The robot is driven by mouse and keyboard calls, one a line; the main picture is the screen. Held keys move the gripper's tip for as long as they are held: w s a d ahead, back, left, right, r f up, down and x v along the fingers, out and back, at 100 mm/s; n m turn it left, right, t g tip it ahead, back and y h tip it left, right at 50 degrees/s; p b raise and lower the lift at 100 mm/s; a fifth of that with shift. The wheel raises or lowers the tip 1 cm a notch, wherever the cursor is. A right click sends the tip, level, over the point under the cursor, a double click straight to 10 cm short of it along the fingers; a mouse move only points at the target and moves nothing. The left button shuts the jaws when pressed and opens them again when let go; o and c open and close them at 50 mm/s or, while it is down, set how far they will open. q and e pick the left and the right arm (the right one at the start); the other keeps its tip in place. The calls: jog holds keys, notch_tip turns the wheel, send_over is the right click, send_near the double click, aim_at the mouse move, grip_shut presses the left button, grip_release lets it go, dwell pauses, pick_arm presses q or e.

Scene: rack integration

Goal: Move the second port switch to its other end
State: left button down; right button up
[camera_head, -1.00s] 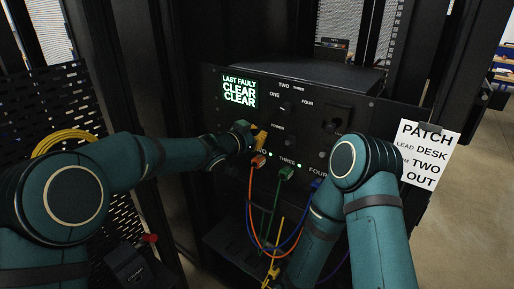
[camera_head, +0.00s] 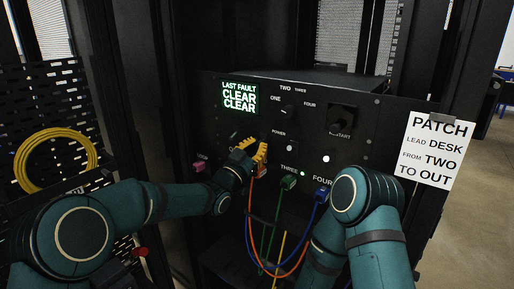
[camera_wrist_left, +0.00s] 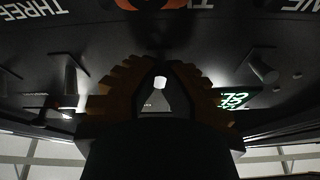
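The dark rack panel (camera_head: 365,180) bears port labels, with THREE and FOUR readable. My left gripper (camera_head: 258,150), with yellow toothed fingers, is at the panel above the orange plug (camera_head: 262,172). It covers the second port's switch area in the head view. In the left wrist view, which shows the labels upside down, the fingers (camera_wrist_left: 160,66) stand close together around a tapered dark shape with a pale tip (camera_wrist_left: 160,82). I cannot tell whether they touch it. Grey switch levers stand either side, near THREE (camera_wrist_left: 70,75) and near ONE (camera_wrist_left: 262,65). My right gripper is out of view.
Green (camera_head: 289,182) and blue (camera_head: 321,194) plugs with hanging cables sit beside the orange one. A lit screen (camera_head: 239,97) reads LAST FAULT CLEAR CLEAR. A paper note (camera_head: 436,152) hangs at right. A yellow cable coil (camera_head: 57,160) hangs at left.

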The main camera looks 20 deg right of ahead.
pick_arm(q)
jog(key=shift+f+t+h, duration=0.25)
jog(key=shift+t+h, duration=0.05)
jog(key=shift+h, duration=0.1)
dwell(0.3)
jog(key=c, duration=1)
grip_release()
jog(key=v, duration=1.2)
jog(key=shift+w+f, duration=0.1)
jog(key=shift+w, duration=0.05)
